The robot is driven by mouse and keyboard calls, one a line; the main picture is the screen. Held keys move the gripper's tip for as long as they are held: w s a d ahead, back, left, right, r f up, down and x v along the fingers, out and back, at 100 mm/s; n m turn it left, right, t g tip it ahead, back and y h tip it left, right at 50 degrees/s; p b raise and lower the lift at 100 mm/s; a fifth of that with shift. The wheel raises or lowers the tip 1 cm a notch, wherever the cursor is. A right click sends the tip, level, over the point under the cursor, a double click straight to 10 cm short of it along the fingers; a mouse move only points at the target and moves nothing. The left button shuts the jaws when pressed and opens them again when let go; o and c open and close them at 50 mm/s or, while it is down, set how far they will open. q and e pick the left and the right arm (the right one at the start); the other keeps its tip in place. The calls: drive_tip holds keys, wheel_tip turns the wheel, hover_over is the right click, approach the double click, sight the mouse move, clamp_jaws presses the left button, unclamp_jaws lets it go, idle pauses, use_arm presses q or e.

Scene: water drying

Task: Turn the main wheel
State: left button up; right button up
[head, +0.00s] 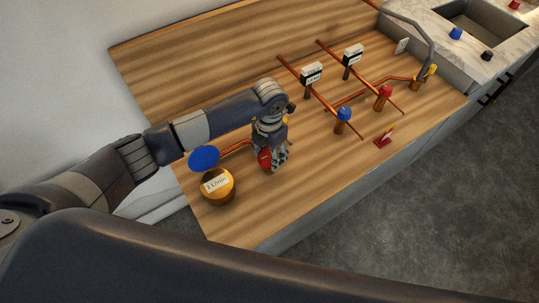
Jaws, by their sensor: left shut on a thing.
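My left gripper (271,160) points down over the wooden counter and is shut on a red wheel (265,158), seemingly the main wheel. The fingers hide most of this wheel, so I cannot tell how far it is turned. A copper pipe (237,146) runs to it from the left. My right gripper is not in view.
A blue disc (204,158) and a round brass-coloured gauge (218,190) stand just left of the gripper. Copper pipes with labelled meters (312,73), a blue-topped valve (343,117) and a red-topped valve (383,95) are to the right.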

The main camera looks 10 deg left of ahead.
use_arm(q)
drive_tip(key=m+b, duration=0.4)
drive_tip(key=b, duration=0.1)
drive_tip(key=m+b, duration=0.3)
drive_tip(key=b, duration=0.2)
drive_tip(key=m+b, duration=0.4)
drive_tip(key=b, duration=0.1)
drive_tip(key=shift+f+m, duration=0.3)
drive_tip(key=shift+r+m+b, duration=0.3)
drive_tip(key=shift+m+b, duration=0.9)
drive_tip(key=shift+b, duration=0.5)
drive_tip(key=o, duration=1)
drive_tip(key=shift+o, duration=0.2)
